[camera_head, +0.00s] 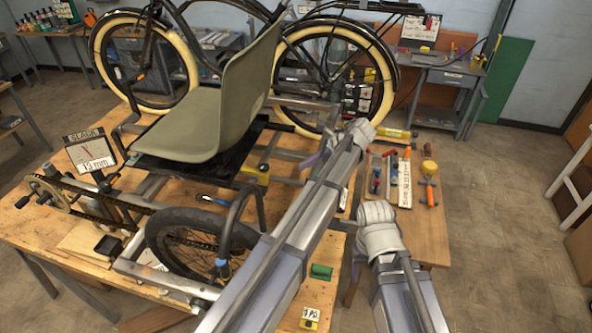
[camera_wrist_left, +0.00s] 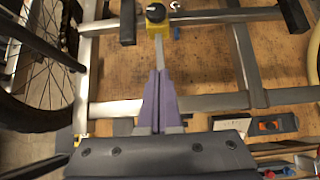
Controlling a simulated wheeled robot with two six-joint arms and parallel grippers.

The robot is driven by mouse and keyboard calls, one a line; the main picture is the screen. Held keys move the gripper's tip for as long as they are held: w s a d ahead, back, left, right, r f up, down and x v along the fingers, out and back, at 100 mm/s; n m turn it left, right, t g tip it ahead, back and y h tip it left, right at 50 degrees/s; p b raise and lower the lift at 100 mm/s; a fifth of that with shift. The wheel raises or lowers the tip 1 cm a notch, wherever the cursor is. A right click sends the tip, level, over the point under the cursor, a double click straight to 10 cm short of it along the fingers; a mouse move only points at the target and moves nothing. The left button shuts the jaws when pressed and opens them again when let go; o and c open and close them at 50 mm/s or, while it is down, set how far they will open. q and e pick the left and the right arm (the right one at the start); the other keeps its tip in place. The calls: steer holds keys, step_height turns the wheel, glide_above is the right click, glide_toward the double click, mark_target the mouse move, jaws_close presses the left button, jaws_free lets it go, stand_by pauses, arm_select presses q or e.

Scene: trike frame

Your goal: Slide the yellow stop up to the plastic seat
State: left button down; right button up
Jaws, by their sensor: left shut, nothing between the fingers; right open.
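The olive-green plastic seat (camera_head: 190,128) sits on a black support above the trike frame in the head view. The yellow stop (camera_head: 262,169) is on the frame, below and right of the seat. In the left wrist view the yellow stop (camera_wrist_left: 155,28) has a black knob on top and sits at the upper middle. My left gripper (camera_wrist_left: 160,74) has purple fingers closed together, with nothing between them. They point at the stop, with a gap in the picture. In the head view my left gripper (camera_head: 309,161) is mostly hidden behind its arm. My right gripper's fingers do not show.
A wheel (camera_head: 195,248) is mounted at the front of the frame. A dial sign (camera_head: 92,153) reading "SLACK" and "13 mm" stands at left. A side table (camera_head: 430,236) with tools stands right of the workbench. Grey frame tubes (camera_wrist_left: 215,103) cross near my left fingers.

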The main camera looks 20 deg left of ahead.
mark_target(269, 174)
arm_select(q)
steer(key=shift+a+f+b, duration=0.85)
steer(key=shift+a+f, duration=0.15)
steer(key=shift+a, duration=0.65)
steer(key=shift+a+f+b, duration=0.8)
steer(key=shift+a+f, duration=0.2)
steer(key=shift+a, duration=0.7)
steer(key=shift+a+f+b, duration=0.85)
steer(key=shift+a+f, duration=0.15)
steer(key=shift+a, duration=0.65)
steer(key=shift+a, duration=0.75)
steer(key=shift+d, duration=0.15)
